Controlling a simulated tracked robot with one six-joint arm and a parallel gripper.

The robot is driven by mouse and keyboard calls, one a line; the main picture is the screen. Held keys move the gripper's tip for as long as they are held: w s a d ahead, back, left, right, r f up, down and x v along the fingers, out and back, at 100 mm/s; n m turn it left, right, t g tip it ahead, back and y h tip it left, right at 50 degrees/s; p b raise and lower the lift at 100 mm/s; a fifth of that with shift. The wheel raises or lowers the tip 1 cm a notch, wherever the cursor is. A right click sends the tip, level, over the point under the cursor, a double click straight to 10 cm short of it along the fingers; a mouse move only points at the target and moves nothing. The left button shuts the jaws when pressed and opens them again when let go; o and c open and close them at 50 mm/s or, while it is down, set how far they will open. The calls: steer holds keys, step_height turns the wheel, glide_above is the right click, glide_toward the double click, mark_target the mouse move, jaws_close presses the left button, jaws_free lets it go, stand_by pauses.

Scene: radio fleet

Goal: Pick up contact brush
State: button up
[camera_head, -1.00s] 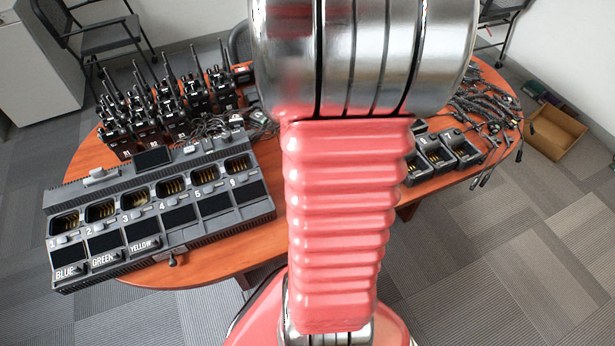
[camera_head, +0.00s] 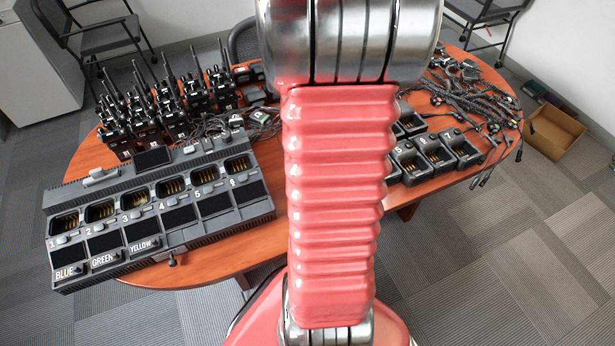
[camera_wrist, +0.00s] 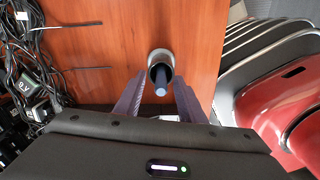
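In the wrist view, a slim dark blue-grey handle (camera_wrist: 161,78), likely the contact brush, stands in a round metallic cup (camera_wrist: 155,56) on the wooden table. Its lower part is hidden inside the cup. My gripper (camera_wrist: 159,88) is open, with one finger to the left and one to the right of the handle. I cannot tell whether a finger touches it. In the head view my arm covers this spot, so the brush, the cup and the gripper are hidden there.
A six-bay charger (camera_head: 160,205) stands at the table's left front, with several radios (camera_head: 165,110) behind it. Small chargers (camera_head: 435,155) and tangled cables (camera_head: 480,100) lie at the right. In the wrist view, cables and adapters (camera_wrist: 35,90) lie left of the cup; bare wood surrounds it.

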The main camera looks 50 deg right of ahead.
jaws_close()
steer(key=shift+r, duration=0.1)
stand_by(0.4)
step_height(320, 180, up, 10)
steer(key=shift+f, duration=0.1)
stand_by(0.5)
steer(key=shift+w+a, duration=0.1)
stand_by(0.4)
